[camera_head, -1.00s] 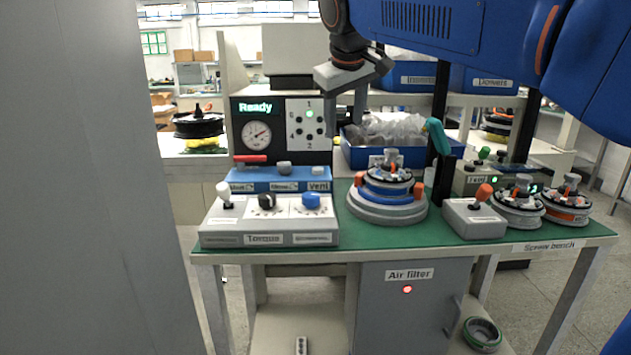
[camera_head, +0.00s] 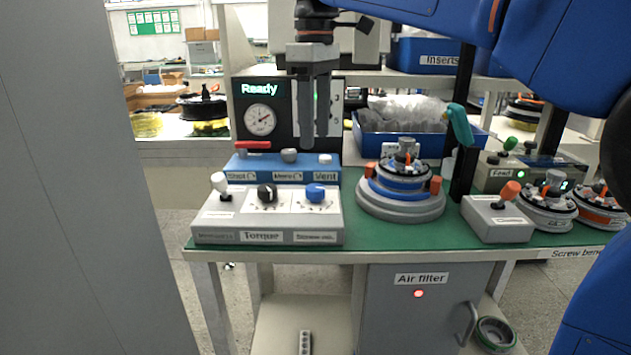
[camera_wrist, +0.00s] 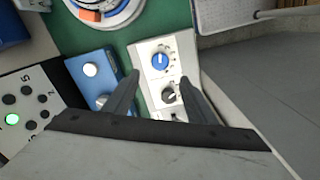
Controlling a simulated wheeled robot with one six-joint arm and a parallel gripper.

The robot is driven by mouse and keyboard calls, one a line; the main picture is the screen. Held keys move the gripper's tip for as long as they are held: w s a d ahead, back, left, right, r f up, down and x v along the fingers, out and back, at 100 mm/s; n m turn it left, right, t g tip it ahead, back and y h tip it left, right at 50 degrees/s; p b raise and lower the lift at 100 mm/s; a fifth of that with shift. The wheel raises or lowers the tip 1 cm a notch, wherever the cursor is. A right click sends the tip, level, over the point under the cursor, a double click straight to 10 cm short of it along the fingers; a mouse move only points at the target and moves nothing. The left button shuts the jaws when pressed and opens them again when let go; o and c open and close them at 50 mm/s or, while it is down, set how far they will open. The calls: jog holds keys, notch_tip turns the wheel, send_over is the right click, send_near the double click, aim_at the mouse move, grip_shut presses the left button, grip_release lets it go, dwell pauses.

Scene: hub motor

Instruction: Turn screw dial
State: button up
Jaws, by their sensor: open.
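A grey control box (camera_head: 265,225) stands at the left front of the green bench. It carries a white-knobbed lever (camera_head: 219,183) on the left, a black dial (camera_head: 267,193) labelled Torque in the middle and a blue dial (camera_head: 315,193) on the right. The label under the blue dial is too small to read surely. My gripper (camera_head: 307,138) hangs fingers down, above and behind the box, and is empty. In the wrist view its open fingers (camera_wrist: 158,79) frame the blue dial (camera_wrist: 162,60) and the black dial (camera_wrist: 169,95), without visible contact.
A blue box (camera_head: 282,170) with knobs stands directly behind the control box. Behind it is a panel with a gauge and a lit Ready display (camera_head: 260,89). A round stacked fixture (camera_head: 401,206) stands close on the right, with a joystick box (camera_head: 497,218) beyond.

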aim_at(315, 187)
notch_tip(315, 187, down, 12)
jog(key=shift+r, duration=0.1)
dwell(0.4)
jog(key=c, duration=1)
